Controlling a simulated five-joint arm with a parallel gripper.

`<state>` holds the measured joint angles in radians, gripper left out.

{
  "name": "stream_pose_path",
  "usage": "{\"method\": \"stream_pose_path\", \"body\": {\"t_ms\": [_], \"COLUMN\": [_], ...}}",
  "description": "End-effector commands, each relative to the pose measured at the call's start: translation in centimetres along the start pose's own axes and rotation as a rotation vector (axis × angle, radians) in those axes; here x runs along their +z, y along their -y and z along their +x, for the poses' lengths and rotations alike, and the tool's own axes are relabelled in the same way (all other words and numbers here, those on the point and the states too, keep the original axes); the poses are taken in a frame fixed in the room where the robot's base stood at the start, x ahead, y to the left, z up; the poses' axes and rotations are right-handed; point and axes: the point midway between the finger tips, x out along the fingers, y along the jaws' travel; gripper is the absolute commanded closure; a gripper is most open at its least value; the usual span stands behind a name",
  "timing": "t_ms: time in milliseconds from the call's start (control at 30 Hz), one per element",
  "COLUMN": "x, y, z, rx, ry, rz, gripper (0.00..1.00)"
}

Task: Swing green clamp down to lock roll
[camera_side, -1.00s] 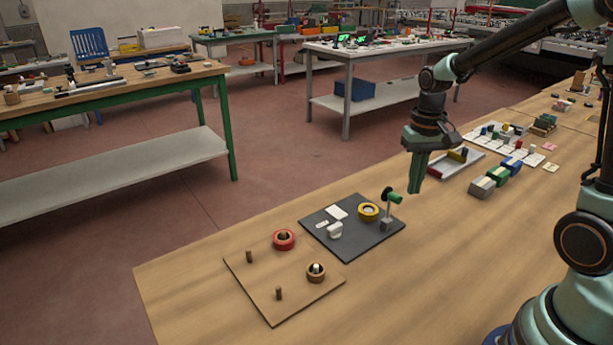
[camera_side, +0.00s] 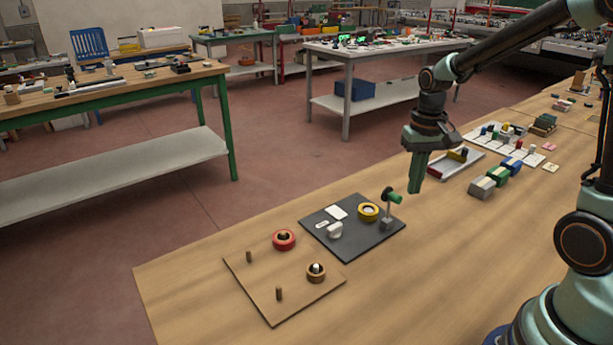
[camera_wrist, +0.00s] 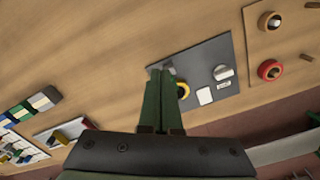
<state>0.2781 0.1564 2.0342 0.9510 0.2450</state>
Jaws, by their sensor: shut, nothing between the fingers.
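The green clamp (camera_side: 394,197) is a short green handle with a dark round end, raised on an upright post over a grey block (camera_side: 386,223) at the right edge of the dark plate (camera_side: 340,246). The yellow roll (camera_side: 368,211) sits on the plate just left of the post. My gripper (camera_side: 416,190) is shut and empty, pointing down above the table, right of the clamp and apart from it. In the wrist view my green fingers (camera_wrist: 162,72) are together. They hide the clamp and part of the yellow roll (camera_wrist: 184,90).
A white knob (camera_side: 335,230) and white label (camera_side: 337,212) are on the dark plate. A brown board (camera_side: 270,300) with pegs, a red roll (camera_side: 284,239) and a brown roll (camera_side: 316,272) lies left. Coloured blocks (camera_side: 497,177) and a tray (camera_side: 440,170) are right.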

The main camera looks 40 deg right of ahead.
Motion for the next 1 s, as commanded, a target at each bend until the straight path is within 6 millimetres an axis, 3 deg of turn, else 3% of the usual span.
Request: {"method": "stream_pose_path", "body": {"t_ms": [333, 1000], "x": [0.0, 0.0], "y": [0.0, 0.0], "z": [0.1, 2.6], "rx": [0.0, 0.0], "ry": [0.0, 0.001], "rz": [0.0, 0.0], "gripper": [1.0, 1.0]}}
